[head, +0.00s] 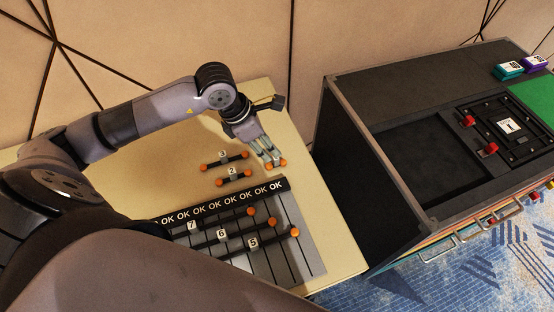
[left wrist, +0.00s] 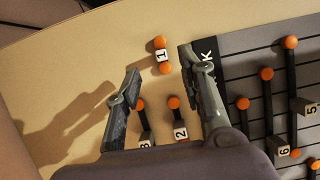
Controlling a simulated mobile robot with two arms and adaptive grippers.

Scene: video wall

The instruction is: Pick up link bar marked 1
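The link bar marked 1 (left wrist: 162,55) is a short bar with an orange ball at each end and a white label, lying on the tan table. In the head view link bar 1 (head: 276,163) shows just at my left gripper's fingertips, partly covered by them. My left gripper (head: 268,157) points down at it. In the left wrist view the fingers of my left gripper (left wrist: 159,62) are apart, with bar 1 in the gap between the tips. I cannot tell whether they touch it. My right gripper is not in view.
Link bars 3 (head: 224,161) and 2 (head: 234,178) lie left of bar 1. A dark rack marked OK (head: 285,205) holds longer bars 7, 6 and 5 (head: 272,238). A black cabinet (head: 350,190) with a recessed top stands right of the table (head: 335,262).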

